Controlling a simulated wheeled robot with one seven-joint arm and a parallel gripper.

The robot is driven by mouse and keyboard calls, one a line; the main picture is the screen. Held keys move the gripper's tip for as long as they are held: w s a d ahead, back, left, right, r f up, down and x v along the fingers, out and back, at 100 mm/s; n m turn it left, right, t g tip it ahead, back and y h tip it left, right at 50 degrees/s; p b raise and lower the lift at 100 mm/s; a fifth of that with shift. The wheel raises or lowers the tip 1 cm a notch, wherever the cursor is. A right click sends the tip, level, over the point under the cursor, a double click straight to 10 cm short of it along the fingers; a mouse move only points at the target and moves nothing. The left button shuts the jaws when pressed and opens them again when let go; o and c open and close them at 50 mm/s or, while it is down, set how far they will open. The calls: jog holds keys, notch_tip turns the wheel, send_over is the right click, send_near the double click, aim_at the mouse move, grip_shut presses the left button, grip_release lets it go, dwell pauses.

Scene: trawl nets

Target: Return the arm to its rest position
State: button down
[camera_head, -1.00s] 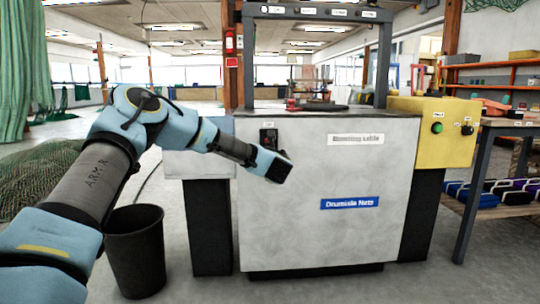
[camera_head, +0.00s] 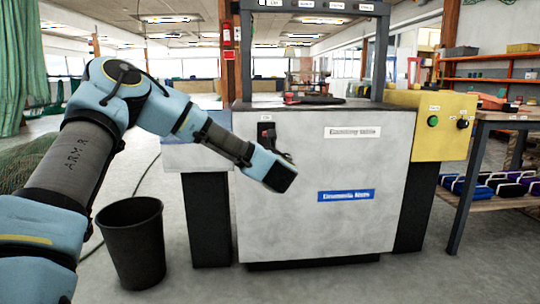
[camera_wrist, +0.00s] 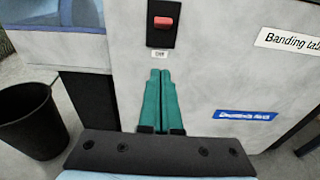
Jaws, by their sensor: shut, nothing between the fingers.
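My blue and grey arm reaches in from the left in the head view, bent at the elbow, with its end in front of the grey machine cabinet (camera_head: 300,235). My gripper (camera_wrist: 161,72) shows in the wrist view as two teal fingers lying side by side, shut and empty. They point at the cabinet's front, below a red switch on a black plate (camera_wrist: 164,23). In the head view the fingers are hidden behind the dark wrist end.
A black bin (camera_head: 132,245) stands on the floor left of the cabinet. A yellow control box (camera_head: 440,128) with a green button sits at the cabinet's right. A workbench (camera_head: 500,116) stands farther right. Green netting (camera_head: 20,70) hangs at the far left.

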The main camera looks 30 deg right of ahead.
dwell(0.3)
jog(key=s+a+f+m+g+y, duration=0.15)
jog(key=a+f+m+g, duration=0.3)
jog(key=a+m, duration=0.75)
jog(key=s+a+f+m+g, duration=0.2)
jog(key=a+f+m+g, duration=0.25)
jog(key=a+m, duration=0.75)
jog(key=s+a+m+g+y, duration=0.25)
jog(key=s+a, duration=0.25)
jog(key=a, duration=0.3)
jog(key=s+a+m+g+y, duration=0.1)
jog(key=s+a+m, duration=0.2)
jog(key=s+a, duration=0.45)
jog(key=s+a+m+g+y, duration=0.1)
jog(key=s+a+m+y, duration=0.2)
jog(key=a, duration=0.7)
notch_tip(320, 180, up, 36)
jog(key=h+p, duration=0.1)
jog(key=p, duration=3.5)
jog(key=shift+d+f, duration=0.2)
jog(key=shift+d, duration=0.2)
